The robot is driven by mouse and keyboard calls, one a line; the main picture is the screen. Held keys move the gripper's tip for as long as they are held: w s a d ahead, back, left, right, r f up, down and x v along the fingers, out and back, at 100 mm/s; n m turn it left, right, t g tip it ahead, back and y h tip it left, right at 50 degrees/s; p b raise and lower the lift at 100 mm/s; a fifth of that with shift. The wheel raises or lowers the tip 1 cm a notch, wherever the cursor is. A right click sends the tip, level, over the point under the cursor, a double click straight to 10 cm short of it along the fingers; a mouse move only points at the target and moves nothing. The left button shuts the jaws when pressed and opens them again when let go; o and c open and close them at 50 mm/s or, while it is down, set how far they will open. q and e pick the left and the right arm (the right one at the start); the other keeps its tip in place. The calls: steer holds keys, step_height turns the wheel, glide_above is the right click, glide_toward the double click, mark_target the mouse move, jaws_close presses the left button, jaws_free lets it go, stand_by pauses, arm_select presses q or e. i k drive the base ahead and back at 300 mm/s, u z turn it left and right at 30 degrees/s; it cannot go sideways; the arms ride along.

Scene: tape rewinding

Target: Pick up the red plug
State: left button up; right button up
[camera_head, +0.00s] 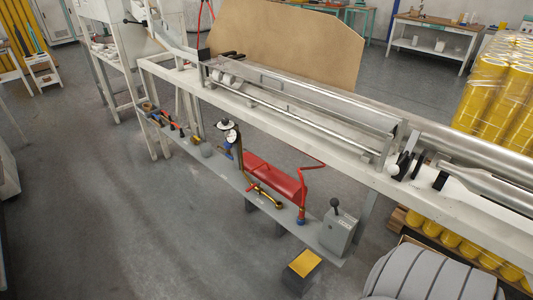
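I cannot pick out a red plug for certain. Small red-and-dark items (168,121) lie at the left end of the machine's low shelf, too small to make out. A larger red tray-like part (273,178) sits at the middle of this shelf, with a bent red lever (304,190) to its right. Neither of my grippers is in view.
A long pale machine frame (262,112) with metal rollers (330,98) crosses the view. A grey box with a black knob (338,232) stands at the shelf's right end. Yellow rolls (490,100) are stacked at right. Grey floor (120,220) is clear at lower left.

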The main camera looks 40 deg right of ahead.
mark_target(302, 209)
steer(key=i, duration=2.15)
steer(key=z, duration=5.3)
steer(key=k, duration=0.5)
steer(key=u, duration=1.9)
